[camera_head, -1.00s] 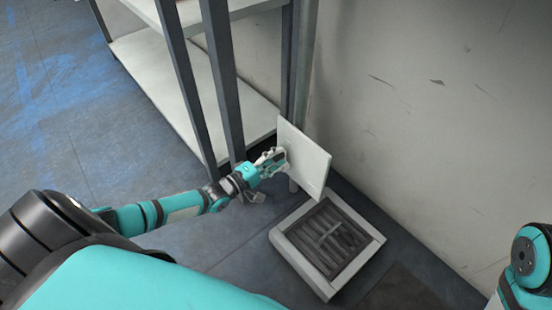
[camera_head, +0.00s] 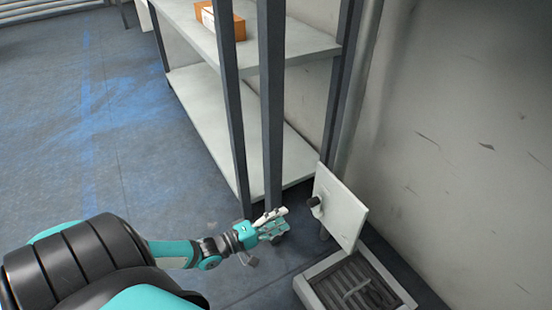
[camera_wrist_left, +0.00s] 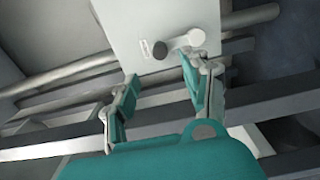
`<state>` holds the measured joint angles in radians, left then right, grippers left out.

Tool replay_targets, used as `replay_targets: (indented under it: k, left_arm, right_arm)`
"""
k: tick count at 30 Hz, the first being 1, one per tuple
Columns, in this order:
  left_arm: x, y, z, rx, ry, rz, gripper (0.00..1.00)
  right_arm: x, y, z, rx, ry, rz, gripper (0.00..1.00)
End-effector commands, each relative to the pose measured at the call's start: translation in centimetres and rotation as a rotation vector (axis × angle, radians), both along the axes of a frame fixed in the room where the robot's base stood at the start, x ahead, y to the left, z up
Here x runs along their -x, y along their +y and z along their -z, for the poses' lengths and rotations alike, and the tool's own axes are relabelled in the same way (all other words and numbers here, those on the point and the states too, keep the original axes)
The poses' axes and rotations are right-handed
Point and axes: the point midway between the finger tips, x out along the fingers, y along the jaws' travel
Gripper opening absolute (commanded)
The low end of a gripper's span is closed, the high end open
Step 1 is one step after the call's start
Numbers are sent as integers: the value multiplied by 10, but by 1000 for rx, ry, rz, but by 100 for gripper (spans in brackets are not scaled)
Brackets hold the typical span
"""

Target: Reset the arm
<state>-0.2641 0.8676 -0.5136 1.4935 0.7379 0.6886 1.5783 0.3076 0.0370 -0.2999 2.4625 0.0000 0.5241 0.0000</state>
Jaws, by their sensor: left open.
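My left gripper (camera_head: 270,222) is open and empty. It is left of a white square panel (camera_head: 342,208) with a dark round knob (camera_head: 315,202), and a gap shows between the fingers and the knob. In the left wrist view the two fingers (camera_wrist_left: 160,90) are spread apart, with the panel (camera_wrist_left: 150,28) and its knob (camera_wrist_left: 195,37) beyond them. My right gripper is not in view.
A white-framed box with a dark slatted inside (camera_head: 355,285) is on the floor below the panel. A shelf rack (camera_head: 215,100) with dark posts stands behind, holding an orange box (camera_head: 222,20). A wall (camera_head: 470,130) closes the right side. Floor at left is clear.

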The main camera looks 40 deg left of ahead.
Motion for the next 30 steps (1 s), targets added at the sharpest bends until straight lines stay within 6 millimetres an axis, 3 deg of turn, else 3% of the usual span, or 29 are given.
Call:
replay_targets:
  k: [5,22,26,29,30]
  left_arm:
    - [10,4,-1,0,-2,0,48]
    - [10,1,-3,-2,-7,2,48]
    - [9,-27,-26,-24,-78,25,48]
    - [10,-70,-68,-73,-214,48,48]
    - [11,-89,-92,-101,-287,51,48]
  right_arm:
    - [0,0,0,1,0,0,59]
    - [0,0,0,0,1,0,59]
    - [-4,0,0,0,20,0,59]
    - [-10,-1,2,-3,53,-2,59]
    - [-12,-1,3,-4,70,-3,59]
